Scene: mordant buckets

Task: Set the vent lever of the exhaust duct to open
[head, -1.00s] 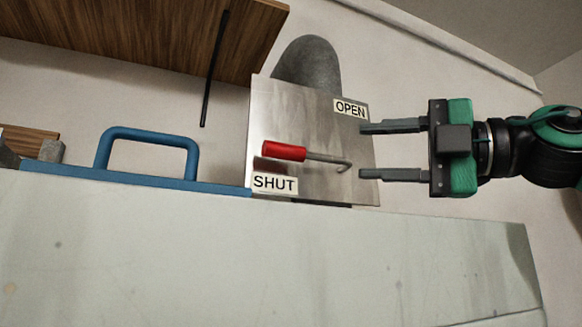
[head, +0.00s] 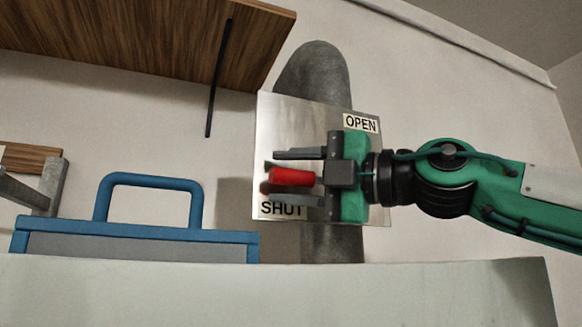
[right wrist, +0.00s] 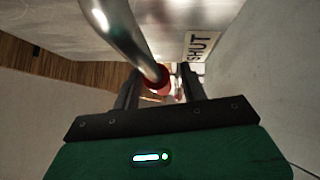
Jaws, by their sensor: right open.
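The vent lever's red grip (head: 292,177) lies at the SHUT label (head: 281,209) on the metal plate (head: 282,125) of the exhaust duct (head: 313,75). The OPEN label (head: 360,123) is at the plate's upper right. My right gripper (head: 278,177) is open, its fingers pointing left, one above and one below the red grip in the head view. The lever's metal rod is hidden there behind the gripper. In the right wrist view the rod (right wrist: 122,38) runs down to the red grip (right wrist: 158,83), which shows between the open fingers. My left gripper is not in view.
A blue-handled panel (head: 150,182) stands left of the plate. A wooden shelf (head: 150,40) with a dark bracket (head: 217,85) is above left. A pale flat surface (head: 280,290) fills the front. The wall right of the duct is bare.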

